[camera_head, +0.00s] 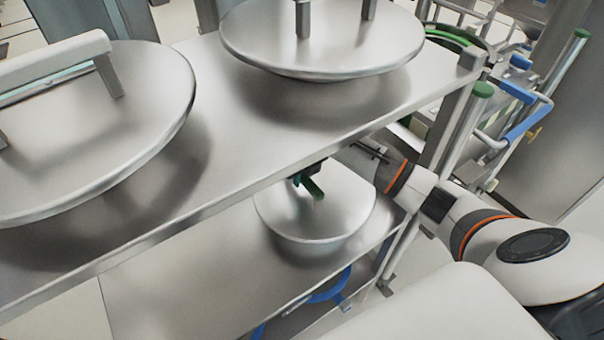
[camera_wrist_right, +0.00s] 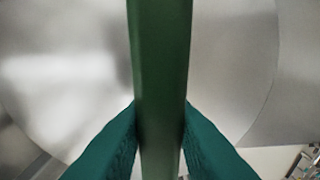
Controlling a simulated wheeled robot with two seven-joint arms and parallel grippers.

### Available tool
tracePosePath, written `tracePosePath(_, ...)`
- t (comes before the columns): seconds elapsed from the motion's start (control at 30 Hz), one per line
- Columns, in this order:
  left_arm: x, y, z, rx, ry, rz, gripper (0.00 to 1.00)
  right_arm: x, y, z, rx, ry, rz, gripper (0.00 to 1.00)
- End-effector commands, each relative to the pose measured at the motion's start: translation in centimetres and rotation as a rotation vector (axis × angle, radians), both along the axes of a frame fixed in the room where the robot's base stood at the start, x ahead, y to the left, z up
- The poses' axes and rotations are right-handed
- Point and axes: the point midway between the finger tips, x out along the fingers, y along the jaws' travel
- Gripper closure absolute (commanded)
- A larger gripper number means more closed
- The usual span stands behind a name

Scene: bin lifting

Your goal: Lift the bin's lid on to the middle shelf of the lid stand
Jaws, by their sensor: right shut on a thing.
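A round steel lid (camera_head: 335,215) with a green handle (camera_head: 313,188) is under the stand's top shelf and over the shelf below, the middle shelf (camera_head: 190,285). It lies roughly level near that shelf's right end; I cannot tell whether it touches the shelf. My right gripper (camera_head: 307,180) reaches in from the right, partly hidden by the top shelf's edge, and is shut on the handle. In the right wrist view the green handle (camera_wrist_right: 160,70) stands between the teal fingertips (camera_wrist_right: 160,145), with the lid (camera_wrist_right: 65,80) behind. My left gripper is not in view.
The top shelf (camera_head: 225,115) bears two larger steel lids, one at the left (camera_head: 90,130) and one at the back (camera_head: 325,35). A stand post (camera_head: 445,120) rises close to my right arm. Blue-and-green-capped rails (camera_head: 520,120) stand behind at the right. The middle shelf's left part looks clear.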

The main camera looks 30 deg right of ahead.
Motion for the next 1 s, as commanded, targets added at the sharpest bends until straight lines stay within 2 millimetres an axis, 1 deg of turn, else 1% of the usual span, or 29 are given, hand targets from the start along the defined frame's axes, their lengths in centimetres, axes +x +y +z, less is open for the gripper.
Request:
tracePosePath(0.1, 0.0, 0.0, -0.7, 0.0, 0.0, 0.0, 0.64, 0.2, 0.0, -0.7, 0.003, -0.008, 0.0, 1.0)
tracePosePath(0.5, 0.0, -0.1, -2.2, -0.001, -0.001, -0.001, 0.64, 0.2, 0.0, -2.8, 0.002, -0.008, -0.001, 1.0)
tracePosePath(0.6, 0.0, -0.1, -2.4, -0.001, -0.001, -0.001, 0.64, 0.2, 0.0, -3.0, 0.002, -0.008, -0.001, 1.0)
tracePosePath(0.67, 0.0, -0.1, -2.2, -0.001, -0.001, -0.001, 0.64, 0.2, -0.1, -2.8, 0.0, -0.009, -0.001, 1.0)
tracePosePath(1.0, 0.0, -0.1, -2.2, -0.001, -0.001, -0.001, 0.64, 0.2, 0.0, -2.8, 0.002, -0.008, 0.0, 1.0)
